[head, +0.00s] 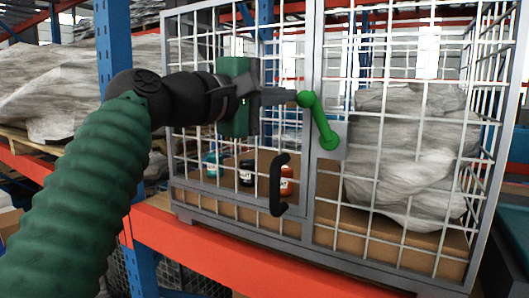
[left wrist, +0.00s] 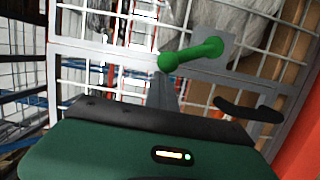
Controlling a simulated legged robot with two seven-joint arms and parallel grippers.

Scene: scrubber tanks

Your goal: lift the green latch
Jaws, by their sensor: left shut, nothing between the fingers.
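The green latch (head: 319,119) sits on a grey plate on the front frame of a wire cage. Its lower end is on the plate and its arm slants up and left to a round knob. My left gripper (head: 291,96) is shut and empty, with its tips right at the latch's knob; I cannot tell whether they touch. In the left wrist view the latch (left wrist: 192,53) lies just beyond the tips of the left gripper (left wrist: 162,85). My right gripper is not in view.
The wire cage (head: 312,207) stands on an orange rack beam (head: 250,255). A black handle (head: 276,186) sticks out below the latch. Several bottles (head: 246,172) and a wrapped load (head: 410,150) are inside the cage. A blue rack post (head: 113,45) stands at the left.

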